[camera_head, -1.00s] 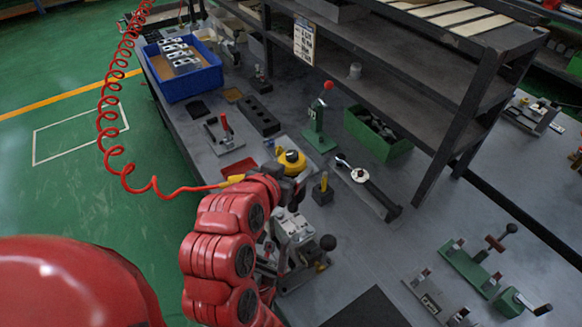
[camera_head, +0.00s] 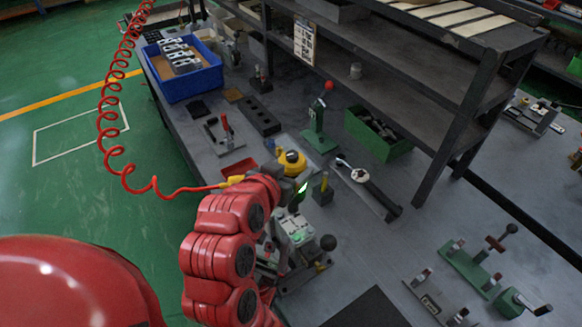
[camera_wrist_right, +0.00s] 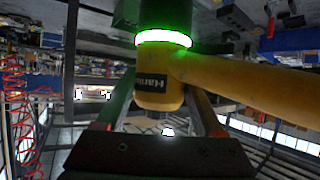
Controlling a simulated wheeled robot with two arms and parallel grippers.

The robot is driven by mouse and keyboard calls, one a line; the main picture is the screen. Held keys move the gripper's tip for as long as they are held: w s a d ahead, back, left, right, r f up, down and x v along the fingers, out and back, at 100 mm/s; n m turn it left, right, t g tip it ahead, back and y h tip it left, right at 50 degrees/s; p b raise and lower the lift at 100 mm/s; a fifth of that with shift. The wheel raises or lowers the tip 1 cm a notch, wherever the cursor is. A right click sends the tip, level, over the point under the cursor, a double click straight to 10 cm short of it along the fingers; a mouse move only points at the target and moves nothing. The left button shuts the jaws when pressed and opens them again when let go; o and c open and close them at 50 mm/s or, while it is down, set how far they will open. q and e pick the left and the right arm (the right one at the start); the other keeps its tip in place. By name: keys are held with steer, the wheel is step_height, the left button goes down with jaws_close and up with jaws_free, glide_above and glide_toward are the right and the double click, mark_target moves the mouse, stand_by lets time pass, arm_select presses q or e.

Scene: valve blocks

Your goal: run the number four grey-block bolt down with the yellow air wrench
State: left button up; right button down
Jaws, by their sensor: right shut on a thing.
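The yellow air wrench (camera_wrist_right: 240,82) fills the upper part of the right wrist view, with a bright green ring lit around its head. My right gripper (camera_wrist_right: 165,100) is shut on it, one finger on each side of the body. In the head view the wrench's yellow rear end (camera_head: 235,180), with the red hose on it, shows left of my red wrist. A green glow shows at its dark head, just above the grey block (camera_head: 297,230). The individual bolts are too small to make out, and the contact at the tip cannot be told. My left gripper is not in view.
A green stand with a red knob (camera_head: 317,125), a blue bin (camera_head: 182,77) and a green bin (camera_head: 375,135) stand farther back. The red coiled hose (camera_head: 105,120) hangs at left.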

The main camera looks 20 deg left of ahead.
mark_target(291, 155)
steer(key=shift+w+r, duration=0.1)
steer(key=shift+r, duration=0.6)
steer(key=shift+r+p, duration=1.55)
steer(key=shift+r, duration=1.4)
steer(key=shift+f, duration=0.1)
